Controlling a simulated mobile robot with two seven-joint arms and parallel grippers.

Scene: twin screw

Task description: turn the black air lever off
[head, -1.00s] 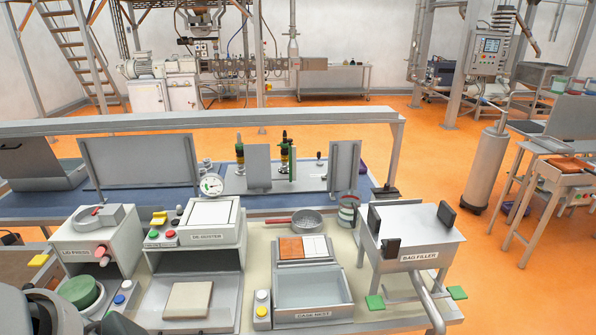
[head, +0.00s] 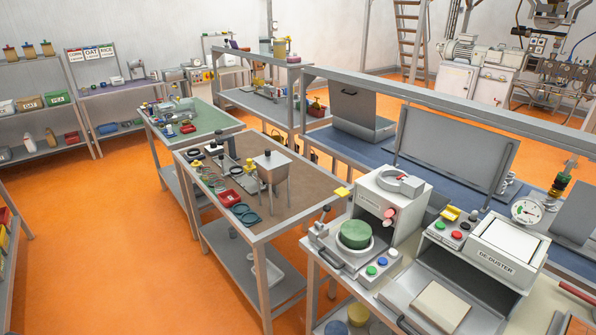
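I cannot pick out a black air lever with certainty. A grey lid press (head: 384,205) stands at the lower right, with a green round pad (head: 355,234) in front of it. A small upright part with a black tip (head: 325,212) stands at the left of the press; I cannot tell whether it is an air lever. A round pressure gauge (head: 527,211) and a dark upright fitting with green and yellow parts (head: 556,190) show at the right, partly cut off or covered by other things. Neither of my grippers is in view.
A de-duster (head: 492,258) stands right of the press. A brown-topped table (head: 300,192) carries a metal hopper (head: 272,168) and small parts. A green-topped table (head: 212,115) stands behind it. Shelves (head: 45,98) line the back left. The orange floor (head: 110,220) at left is clear.

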